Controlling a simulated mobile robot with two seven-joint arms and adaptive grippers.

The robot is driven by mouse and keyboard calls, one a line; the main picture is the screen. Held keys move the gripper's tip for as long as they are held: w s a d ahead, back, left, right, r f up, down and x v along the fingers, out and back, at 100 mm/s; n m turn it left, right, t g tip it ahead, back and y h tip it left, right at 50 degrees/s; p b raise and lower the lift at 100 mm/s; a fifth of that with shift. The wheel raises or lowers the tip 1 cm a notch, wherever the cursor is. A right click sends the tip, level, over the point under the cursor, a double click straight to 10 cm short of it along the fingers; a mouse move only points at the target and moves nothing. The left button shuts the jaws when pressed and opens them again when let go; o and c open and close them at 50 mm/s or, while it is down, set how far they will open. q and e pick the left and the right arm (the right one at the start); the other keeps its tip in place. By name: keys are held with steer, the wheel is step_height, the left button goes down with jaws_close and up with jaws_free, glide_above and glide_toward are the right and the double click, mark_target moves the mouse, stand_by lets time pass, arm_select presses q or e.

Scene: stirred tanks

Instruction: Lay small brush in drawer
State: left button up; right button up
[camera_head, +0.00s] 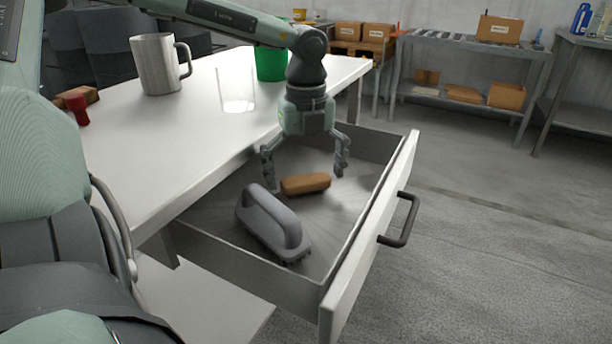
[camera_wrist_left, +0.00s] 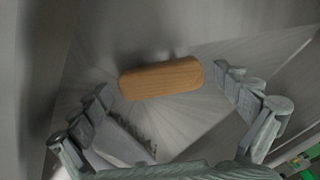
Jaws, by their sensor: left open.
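A small brush with a brown wooden back (camera_head: 306,184) lies in the open drawer (camera_head: 344,252). In the left wrist view the brush (camera_wrist_left: 160,79) lies across the picture, beyond the fingertips. My left gripper (camera_head: 305,168) is open and empty above the drawer, its fingers spread either side of the brush. In the left wrist view its fingers (camera_wrist_left: 170,88) stand apart with the brush between and past them. A larger grey brush with a loop handle (camera_head: 270,225) lies in the drawer, nearer to me. My right gripper is in neither view.
The white table (camera_head: 190,135) above the drawer holds a metal mug (camera_head: 157,64), a clear glass (camera_head: 236,90), a green cup (camera_head: 271,64) and a red item (camera_head: 77,108). The drawer front has a dark handle (camera_head: 402,220). Shelves with boxes stand behind.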

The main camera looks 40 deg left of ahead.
mark_target(306, 179)
arm_select(q)
steer(key=shift+r, duration=0.1)
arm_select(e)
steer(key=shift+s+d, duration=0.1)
arm_select(q)
steer(key=shift+w+r, duration=0.1)
steer(key=shift+r, duration=0.55)
step_height(306, 179, up, 11)
steer(key=shift+p, duration=0.45)
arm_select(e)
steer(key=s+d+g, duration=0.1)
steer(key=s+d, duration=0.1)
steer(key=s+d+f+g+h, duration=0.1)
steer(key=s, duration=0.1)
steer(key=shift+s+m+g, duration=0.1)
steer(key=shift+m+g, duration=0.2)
arm_select(q)
steer(key=shift+f, duration=0.1)
